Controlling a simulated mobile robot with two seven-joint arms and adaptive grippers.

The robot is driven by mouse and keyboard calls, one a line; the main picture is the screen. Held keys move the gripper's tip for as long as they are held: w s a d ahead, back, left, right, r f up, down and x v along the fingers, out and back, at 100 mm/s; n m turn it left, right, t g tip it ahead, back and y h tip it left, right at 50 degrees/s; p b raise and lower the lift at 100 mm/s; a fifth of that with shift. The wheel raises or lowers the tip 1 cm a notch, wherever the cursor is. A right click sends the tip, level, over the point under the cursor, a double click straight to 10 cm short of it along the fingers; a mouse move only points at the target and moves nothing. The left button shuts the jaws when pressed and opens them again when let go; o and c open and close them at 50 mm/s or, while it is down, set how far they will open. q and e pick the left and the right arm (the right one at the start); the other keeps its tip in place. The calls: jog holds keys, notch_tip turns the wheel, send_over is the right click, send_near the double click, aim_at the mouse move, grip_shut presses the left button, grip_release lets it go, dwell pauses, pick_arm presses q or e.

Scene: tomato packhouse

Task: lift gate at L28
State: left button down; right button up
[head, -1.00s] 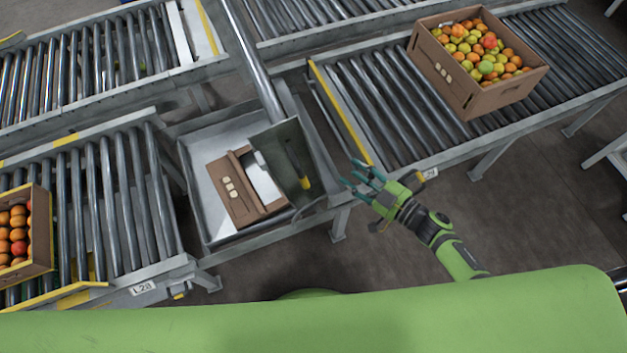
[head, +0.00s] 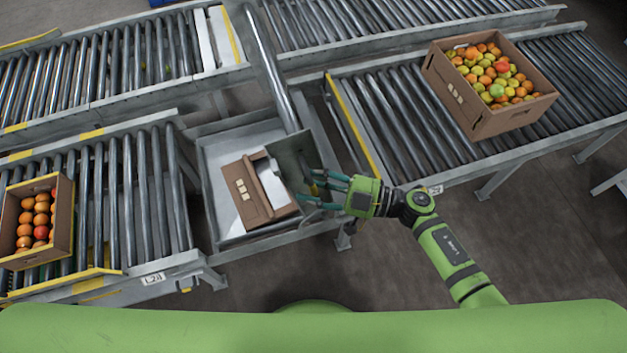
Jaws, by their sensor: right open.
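The L28 label (head: 153,279) is on the front rail of the left roller conveyor (head: 115,262). To its right, a grey metal bay (head: 219,205) fills the gap between two conveyors. A tilted dark grey panel (head: 290,150), which may be the gate, stands at the bay's right side. A dark handle with a yellow tip (head: 313,189) is on it, partly hidden by my fingers. My right gripper (head: 308,187) is open, its teal fingers around or in front of the handle; I cannot tell if they touch. My left gripper is not in view.
A tilted brown carton (head: 246,197) lies in the bay against the panel. A carton of oranges (head: 62,225) stands on the left conveyor. A carton of mixed fruit (head: 480,122) stands on the right conveyor, whose near end has a yellow-edged bar (head: 355,130).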

grip_shut()
jog(key=s+a+f+n+h+p, duration=0.1)
jog(key=s+a+f+p, duration=0.1)
jog(key=a+p, duration=0.2)
jog(key=shift+a+f+h, duration=0.25)
jog(key=shift+a+h, duration=0.15)
jog(key=shift+a, duration=0.55)
